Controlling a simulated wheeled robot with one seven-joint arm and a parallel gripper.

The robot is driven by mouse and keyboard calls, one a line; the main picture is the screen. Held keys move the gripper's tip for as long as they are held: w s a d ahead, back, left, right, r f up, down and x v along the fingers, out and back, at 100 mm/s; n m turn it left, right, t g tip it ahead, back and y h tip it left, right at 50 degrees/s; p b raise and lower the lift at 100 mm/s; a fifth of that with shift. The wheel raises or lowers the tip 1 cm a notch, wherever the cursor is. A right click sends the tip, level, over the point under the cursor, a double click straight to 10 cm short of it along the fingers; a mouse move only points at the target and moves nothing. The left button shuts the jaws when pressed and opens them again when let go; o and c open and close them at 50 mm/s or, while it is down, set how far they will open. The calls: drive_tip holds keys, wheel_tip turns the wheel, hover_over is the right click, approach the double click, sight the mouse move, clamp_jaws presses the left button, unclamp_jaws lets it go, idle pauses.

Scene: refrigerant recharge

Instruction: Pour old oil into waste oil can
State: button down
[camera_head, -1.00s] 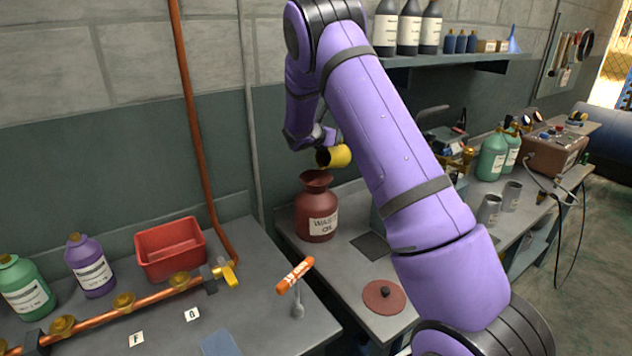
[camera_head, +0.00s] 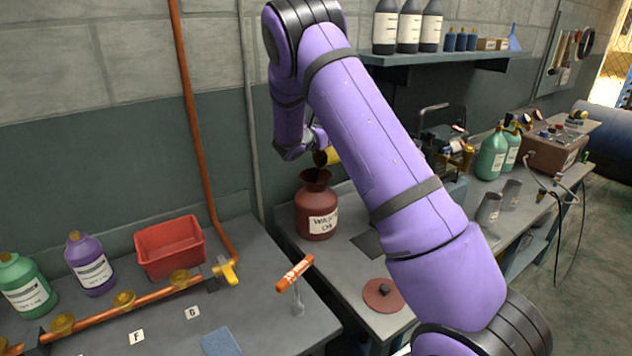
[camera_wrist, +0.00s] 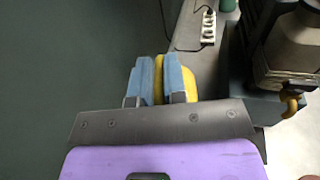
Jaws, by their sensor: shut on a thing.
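The waste oil can (camera_head: 316,222), a dark red jar with a flared open mouth and a white label, stands upright on the grey bench. My gripper (camera_head: 318,140) is above and behind its mouth. It is shut on a yellow cup (camera_head: 333,155), which is tipped with its dark opening facing down and left, just above the can's mouth. My arm hides part of the cup. In the wrist view, the blue fingers of my gripper (camera_wrist: 159,80) are closed with the yellow cup (camera_wrist: 187,82) showing behind them. I cannot make out oil flowing.
A red bin (camera_head: 170,250), a purple bottle (camera_head: 90,268) and a copper pipe with valves are at left. Green bottles (camera_head: 492,155) and grey cups (camera_head: 489,208) stand at right.

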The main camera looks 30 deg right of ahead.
drive_tip(key=shift+s+a+r+t+h+p, duration=0.15)
drive_tip(key=shift+a+h+p, duration=0.1)
drive_tip(key=shift+a+h, duration=0.25)
drive_tip(key=shift+s+a+r+t+h+p, duration=0.15)
drive_tip(key=shift+s+a+t+h+p, duration=0.1)
drive_tip(key=shift+a+h, duration=0.25)
drive_tip(key=shift+s+a+r+t+h+p, duration=0.15)
drive_tip(key=shift+a+h+p, duration=0.1)
drive_tip(key=shift+a+h, duration=0.25)
idle(0.8)
